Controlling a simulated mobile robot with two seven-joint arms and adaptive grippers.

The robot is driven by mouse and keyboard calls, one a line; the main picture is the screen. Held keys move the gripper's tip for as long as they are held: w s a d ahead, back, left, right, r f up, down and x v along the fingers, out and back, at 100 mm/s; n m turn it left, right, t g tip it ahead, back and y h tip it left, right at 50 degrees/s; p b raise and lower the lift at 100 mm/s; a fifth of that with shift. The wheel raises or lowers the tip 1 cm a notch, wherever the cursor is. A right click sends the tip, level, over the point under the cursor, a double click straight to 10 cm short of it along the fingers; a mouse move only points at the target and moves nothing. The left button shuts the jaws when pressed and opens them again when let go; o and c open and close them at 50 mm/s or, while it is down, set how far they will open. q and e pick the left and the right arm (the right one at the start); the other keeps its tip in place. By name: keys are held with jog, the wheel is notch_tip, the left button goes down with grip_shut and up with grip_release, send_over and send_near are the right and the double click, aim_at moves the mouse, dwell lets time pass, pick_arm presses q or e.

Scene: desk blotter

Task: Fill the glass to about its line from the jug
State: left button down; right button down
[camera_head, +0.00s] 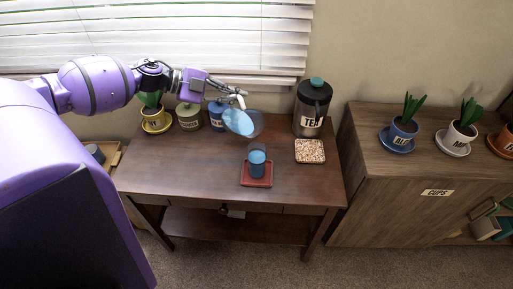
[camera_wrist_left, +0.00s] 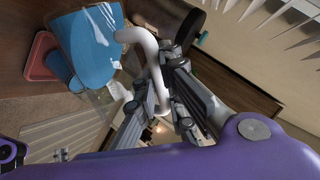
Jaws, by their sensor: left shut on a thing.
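The jug (camera_head: 241,123) is clear with a white handle and holds blue liquid. It is tilted in the air above and just left of the glass (camera_head: 257,157). My left gripper (camera_head: 234,93) is shut on the jug's handle, which shows large in the left wrist view (camera_wrist_left: 150,62). The glass stands upright on a red coaster (camera_head: 257,182) and has blue liquid in it. Its line cannot be made out, and I see no clear stream between jug and glass. In the left wrist view the glass (camera_wrist_left: 60,67) is partly behind the jug.
A dark TEA canister (camera_head: 310,110) and a speckled square mat (camera_head: 309,151) are right of the glass. Green (camera_head: 189,117) and blue (camera_head: 217,117) labelled containers and a yellow pot (camera_head: 155,121) stand behind left. The desk's front left (camera_head: 180,180) is clear.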

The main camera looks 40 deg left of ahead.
aim_at(231, 108)
pick_arm(q)
jog(key=shift+d+r+p, duration=0.2)
jog(key=shift+r+p, duration=0.1)
jog(key=shift+r, duration=0.05)
pick_arm(e)
jog(key=shift+w+r, duration=0.1)
jog(key=shift+r, duration=0.25)
dwell(0.8)
